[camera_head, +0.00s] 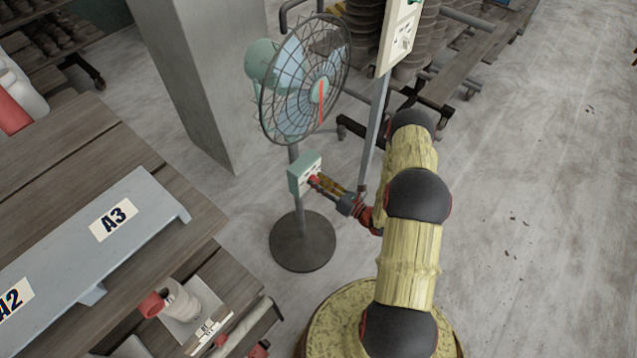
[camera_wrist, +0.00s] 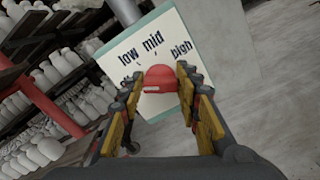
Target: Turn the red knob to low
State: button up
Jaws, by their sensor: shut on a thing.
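The red knob (camera_wrist: 162,78) sits on the white face of a control box (camera_wrist: 150,50), printed "low", "mid" and "high". Another label at lower left is mostly hidden by a finger. My gripper (camera_wrist: 161,82) is shut on the knob, with one finger on each side of it. A pale mark shows on the knob, but I cannot tell which setting it points to. In the head view the pale green box (camera_head: 303,172) is on the fan's pole, and my gripper (camera_head: 318,182) reaches it from the right.
The caged fan (camera_head: 304,80) stands above the box on a round dark base (camera_head: 302,242). A grey pillar (camera_head: 205,80) is behind it. A wooden table (camera_head: 185,190) with a labelled grey shelf (camera_head: 140,215) is at left. Open floor (camera_head: 540,200) lies to the right.

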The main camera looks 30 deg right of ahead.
jog(key=m, duration=0.4)
jog(key=shift+d, duration=0.15)
jog(key=shift+f+m+p, duration=0.15)
jog(key=shift+m+p, duration=0.15)
jog(key=shift+m, duration=1.6)
jog(key=shift+w, duration=0.1)
jog(key=o, duration=1.2)
jog(key=shift+c, duration=0.2)
jog(key=v, duration=1.2)
